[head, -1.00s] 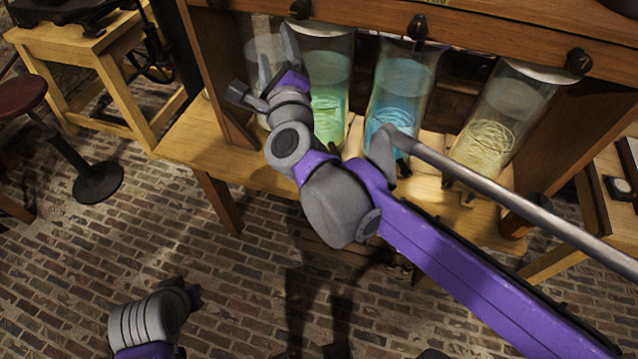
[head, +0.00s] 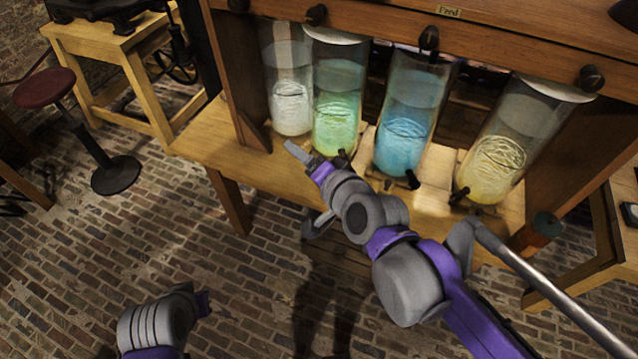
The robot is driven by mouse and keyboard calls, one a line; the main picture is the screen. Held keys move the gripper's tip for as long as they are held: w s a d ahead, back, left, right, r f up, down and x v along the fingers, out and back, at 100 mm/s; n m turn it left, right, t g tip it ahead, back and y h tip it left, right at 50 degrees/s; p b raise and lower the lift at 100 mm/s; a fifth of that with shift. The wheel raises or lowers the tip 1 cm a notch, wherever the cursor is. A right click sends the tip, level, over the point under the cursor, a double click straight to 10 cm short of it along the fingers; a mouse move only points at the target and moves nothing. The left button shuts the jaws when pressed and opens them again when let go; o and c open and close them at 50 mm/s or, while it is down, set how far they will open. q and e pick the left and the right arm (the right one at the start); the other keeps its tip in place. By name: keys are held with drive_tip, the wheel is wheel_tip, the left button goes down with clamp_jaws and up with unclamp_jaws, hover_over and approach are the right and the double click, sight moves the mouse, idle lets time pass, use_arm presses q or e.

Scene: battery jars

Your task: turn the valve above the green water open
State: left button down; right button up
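The jar with green water (head: 336,118) stands second from the left in the wooden cabinet. A dark knob-like valve (head: 316,14) sits on the beam above it. My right gripper (head: 293,148) is below this valve, near the foot of the white and green jars, clear of the valve. I see one grey finger pointing up and left; whether a second lies against it cannot be told. Nothing shows held in it. Part of my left arm shows at the lower left; its gripper is not in view.
Jars with whitish (head: 291,108), blue (head: 402,140) and yellow (head: 495,158) contents share the shelf, with similar knobs above them. Dark spouts show at the jar feet. A red-topped stool (head: 45,88) and a wooden table (head: 100,45) stand left. The brick floor (head: 250,290) is open.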

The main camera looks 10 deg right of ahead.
drive_tip(key=shift+s+d+f+n+g, duration=0.25)
drive_tip(key=shift+s+f+n, duration=0.15)
drive_tip(key=shift+s+f, duration=0.2)
drive_tip(key=shift+s+d+f+n+g, duration=0.3)
drive_tip(key=shift+s+f+n, duration=0.15)
drive_tip(key=shift+f, duration=0.25)
drive_tip(key=shift+s+d+f+n+g, duration=0.25)
drive_tip(key=shift+s+f+n, duration=0.1)
drive_tip(key=shift+s+f, duration=0.3)
drive_tip(key=s+d+f+n+g+h, duration=0.4)
drive_tip(key=s+d+f+n+g, duration=0.2)
drive_tip(key=s+f, duration=0.6)
drive_tip(key=s+d, duration=0.1)
drive_tip(key=d, duration=0.1)
drive_tip(key=shift+d+f+n, duration=0.3)
drive_tip(key=shift+f, duration=0.05)
